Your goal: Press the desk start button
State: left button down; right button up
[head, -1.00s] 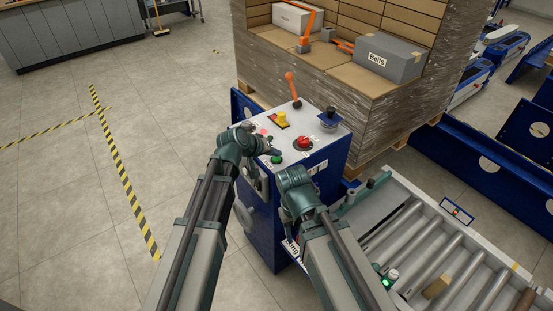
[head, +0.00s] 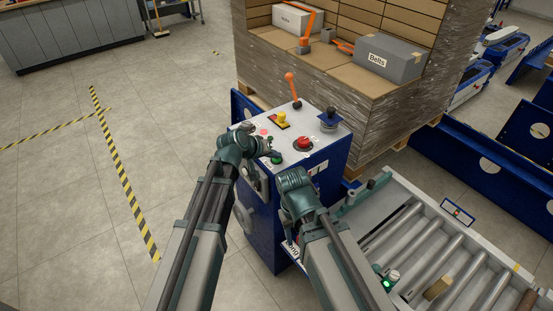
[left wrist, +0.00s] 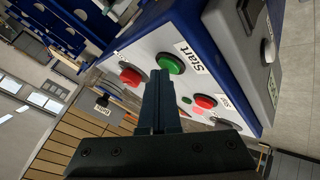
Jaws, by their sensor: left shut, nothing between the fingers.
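The control desk (head: 325,135) has a white top and blue sides. Its green start button (head: 276,158) is near the front left edge of the top. In the left wrist view the green button (left wrist: 170,64) sits beside a "Start" label. My left gripper (head: 271,151) is shut and empty, just above the green button. In the left wrist view its fingertips (left wrist: 159,74) overlap the button's lower left edge; I cannot tell whether they touch it. My right arm reaches to the desk's front, but its gripper fingers are hidden.
The desk top also holds a red button (head: 304,143), a yellow knob (head: 282,118), an orange lever (head: 292,88) and a black knob (head: 329,117). A wrapped pallet load (head: 385,120) stands behind. A roller conveyor (head: 440,245) lies right. The floor at left is open.

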aim_at(275, 161)
pick_arm(q)
jog(key=shift+r, duration=0.1)
jog(key=shift+r+p, duration=0.7)
jog(key=shift+p, duration=0.1)
notch_tip(275, 161, up, 5)
jog(key=p, duration=0.5)
jog(key=shift+r, duration=0.1)
dwell(0.6)
jog(key=s+a+f+m+g+y, duration=0.1)
jog(key=s+f+g+y, duration=0.1)
jog(key=s, duration=0.6)
jog(key=s+a+f+m+g+y, duration=0.2)
jog(key=s+y, duration=0.1)
jog(key=s, duration=0.6)
jog(key=s+a+f+m+g+y, duration=0.1)
jog(key=s+a+f+g+y, duration=0.1)
jog(key=s, duration=0.6)
jog(key=shift+s+a+f+g+y, duration=0.25)
jog(key=shift+s+g+y, duration=0.1)
jog(key=shift+g, duration=0.25)
